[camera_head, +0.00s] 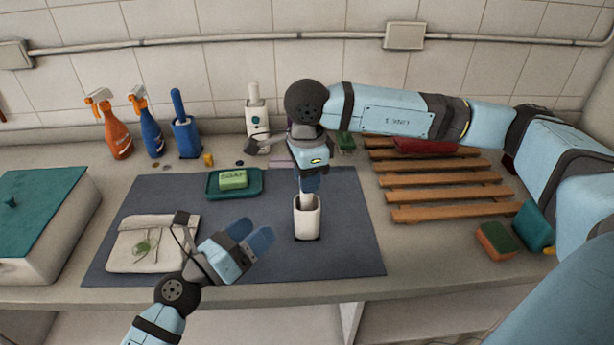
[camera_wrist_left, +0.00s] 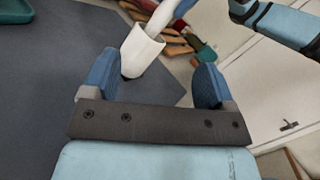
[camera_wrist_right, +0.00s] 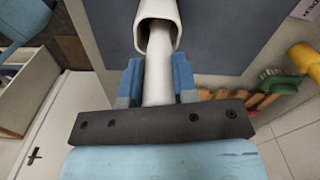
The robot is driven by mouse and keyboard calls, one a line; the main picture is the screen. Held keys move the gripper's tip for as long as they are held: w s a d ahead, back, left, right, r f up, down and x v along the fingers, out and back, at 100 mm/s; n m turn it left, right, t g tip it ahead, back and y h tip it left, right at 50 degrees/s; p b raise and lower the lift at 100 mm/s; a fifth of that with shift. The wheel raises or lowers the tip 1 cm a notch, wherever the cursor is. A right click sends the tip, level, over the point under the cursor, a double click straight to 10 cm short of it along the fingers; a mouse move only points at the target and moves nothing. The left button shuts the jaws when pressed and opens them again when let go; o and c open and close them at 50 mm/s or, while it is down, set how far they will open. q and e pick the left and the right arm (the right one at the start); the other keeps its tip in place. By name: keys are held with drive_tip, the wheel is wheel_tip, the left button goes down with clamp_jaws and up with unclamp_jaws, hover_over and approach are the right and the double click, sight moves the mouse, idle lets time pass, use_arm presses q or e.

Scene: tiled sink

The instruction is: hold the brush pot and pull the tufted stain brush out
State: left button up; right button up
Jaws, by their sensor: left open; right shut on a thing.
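The white brush pot (camera_head: 307,222) stands upright on the dark mat. The pale handle of the stain brush (camera_head: 306,199) rises from its mouth; the tufted end is hidden. My right gripper (camera_head: 310,184) is above the pot and shut on the handle. In the right wrist view, the handle (camera_wrist_right: 158,82) is between my right fingers (camera_wrist_right: 158,78), and the pot (camera_wrist_right: 157,32) is just past them. My left gripper (camera_head: 264,240) is open and empty, left of the pot and apart from it. In the left wrist view, the pot (camera_wrist_left: 141,50) lies beyond the fingertips (camera_wrist_left: 155,68).
A soap bar (camera_head: 233,179) in a green dish (camera_head: 213,191) and a folded cloth (camera_head: 150,247) lie on the mat (camera_head: 345,255). A blue pot (camera_head: 187,140), spray bottles (camera_head: 115,130) and a white bottle-like holder (camera_head: 256,122) stand behind. A wooden rack (camera_head: 445,197) is right.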

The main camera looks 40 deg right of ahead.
sight(302, 223)
use_arm(q)
drive_tip(key=d+f+m+g+y, duration=0.1)
drive_tip(key=m, duration=0.1)
drive_tip(key=w+d+f+m+g+y, duration=0.1)
drive_tip(key=m, duration=0.1)
drive_tip(key=d+f+m+g+y, duration=0.1)
drive_tip(key=m, duration=0.1)
drive_tip(key=shift+w+f+m+g+y, duration=0.2)
drive_tip(key=shift+w+m+g+y, duration=0.05)
drive_tip(key=shift+m+g+y, duration=0.05)
drive_tip(key=shift+w+d+f+m+y, duration=0.2)
drive_tip(key=shift+w+f+m+y, duration=0.05)
drive_tip(key=shift+f+m+y, duration=0.25)
drive_tip(key=shift+x, duration=4.9)
drive_tip(key=shift+c, duration=0.4)
drive_tip(key=c, duration=0.5)
drive_tip(key=o, duration=1)
drive_tip(key=c, duration=0.8)
